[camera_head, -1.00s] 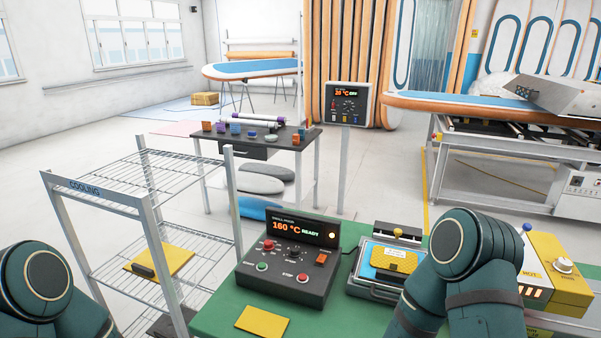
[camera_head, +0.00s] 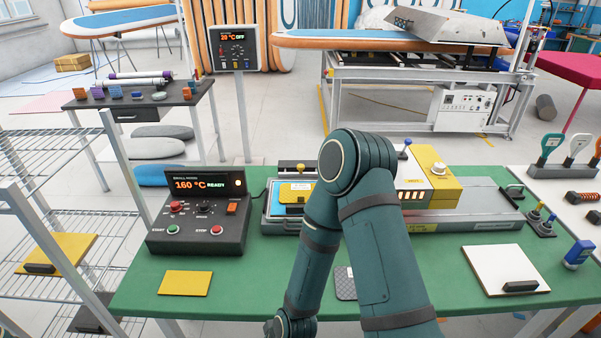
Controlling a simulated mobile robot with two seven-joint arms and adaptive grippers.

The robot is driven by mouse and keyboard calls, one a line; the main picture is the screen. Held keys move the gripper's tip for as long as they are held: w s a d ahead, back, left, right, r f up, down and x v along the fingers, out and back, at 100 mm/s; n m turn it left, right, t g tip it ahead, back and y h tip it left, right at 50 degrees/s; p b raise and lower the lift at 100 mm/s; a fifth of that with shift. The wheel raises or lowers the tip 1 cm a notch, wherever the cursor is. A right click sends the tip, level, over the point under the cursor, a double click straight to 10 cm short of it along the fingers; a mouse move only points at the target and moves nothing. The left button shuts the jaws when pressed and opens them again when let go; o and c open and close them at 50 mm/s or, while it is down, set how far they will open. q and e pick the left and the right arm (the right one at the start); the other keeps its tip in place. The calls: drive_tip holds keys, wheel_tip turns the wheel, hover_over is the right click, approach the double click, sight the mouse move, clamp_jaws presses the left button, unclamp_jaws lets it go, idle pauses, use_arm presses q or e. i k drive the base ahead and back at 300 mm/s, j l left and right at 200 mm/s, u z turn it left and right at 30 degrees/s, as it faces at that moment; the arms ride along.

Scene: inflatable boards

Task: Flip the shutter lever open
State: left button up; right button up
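A lever with a blue ball knob (camera_head: 404,151) stands upright behind the left part of a yellow box (camera_head: 432,172) with glowing slots, at the back of the green bench. I cannot tell for certain whether this is the shutter lever; no shutter is clearly seen. Two small levers with yellow and blue tips (camera_head: 541,213) stand on a dark base at the bench's right end. My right arm's bent elbow covers the box's left side. Its forearm runs down past the front edge, and no gripper fingers show. My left arm and gripper are out of view.
The green bench (camera_head: 240,291) also bears a control box reading 160 °C READY (camera_head: 200,212), a small press (camera_head: 292,192), a yellow sheet (camera_head: 186,283) and a white board (camera_head: 505,268). A wire rack (camera_head: 70,285) stands at the left.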

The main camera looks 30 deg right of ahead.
sight(408, 141)
drive_tip(key=z, duration=1.65)
drive_tip(key=i+l+z, duration=0.2)
drive_tip(key=l, duration=0.15)
drive_tip(key=k, duration=0.1)
